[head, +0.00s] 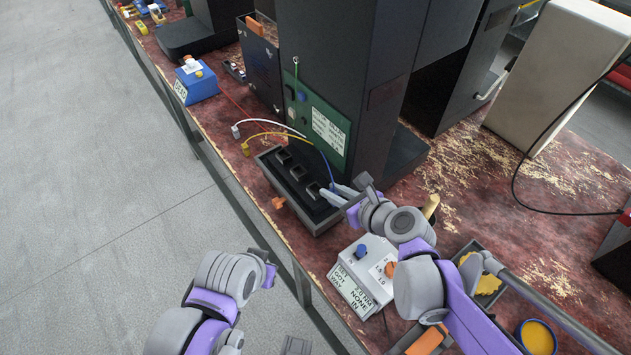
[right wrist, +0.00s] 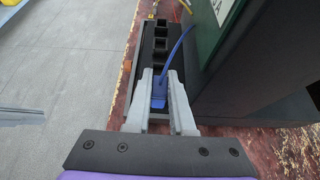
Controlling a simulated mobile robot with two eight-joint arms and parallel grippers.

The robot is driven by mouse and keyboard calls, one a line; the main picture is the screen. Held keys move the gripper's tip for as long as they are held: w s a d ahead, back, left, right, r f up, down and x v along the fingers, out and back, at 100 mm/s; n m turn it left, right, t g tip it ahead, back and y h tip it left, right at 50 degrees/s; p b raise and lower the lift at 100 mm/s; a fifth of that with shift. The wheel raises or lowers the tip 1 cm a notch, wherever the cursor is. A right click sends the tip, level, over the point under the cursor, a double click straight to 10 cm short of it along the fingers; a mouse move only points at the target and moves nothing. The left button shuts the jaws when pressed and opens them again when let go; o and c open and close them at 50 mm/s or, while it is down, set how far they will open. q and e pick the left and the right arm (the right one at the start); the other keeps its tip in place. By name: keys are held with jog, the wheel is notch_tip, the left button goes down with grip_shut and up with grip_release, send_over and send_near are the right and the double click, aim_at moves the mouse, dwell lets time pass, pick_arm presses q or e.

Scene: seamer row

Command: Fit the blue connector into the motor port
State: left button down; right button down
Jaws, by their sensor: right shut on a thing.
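My right gripper (head: 334,195) is shut on the blue connector (right wrist: 159,92); it also shows in the right wrist view (right wrist: 160,78). A blue cable (right wrist: 179,47) rises from the connector. Below is a dark block (head: 266,163) with several square sockets in a row, also in the right wrist view (right wrist: 132,60). The fingers are over its near end, by the nearest socket (head: 313,190). I cannot tell whether the connector touches or enters a socket, or which socket is the motor port. The left arm's wrist shows at lower left; its fingers are not clear.
A green panel (head: 303,108) stands behind the block, with white (head: 262,122) and yellow (head: 268,134) cables lying loose. A box with a blue knob and a label (head: 354,284) is close to my right arm. A tall dark machine (head: 335,50) stands behind. The floor at left is clear.

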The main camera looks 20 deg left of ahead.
send_over(316, 192)
jog(key=shift+a+f, duration=0.1)
jog(key=shift+f, duration=1.65)
jog(key=shift+f, duration=0.1)
jog(key=shift+f+b, duration=0.15)
jog(key=shift+b, duration=0.25)
jog(key=c, duration=0.8)
grip_release()
jog(key=shift+r, duration=0.2)
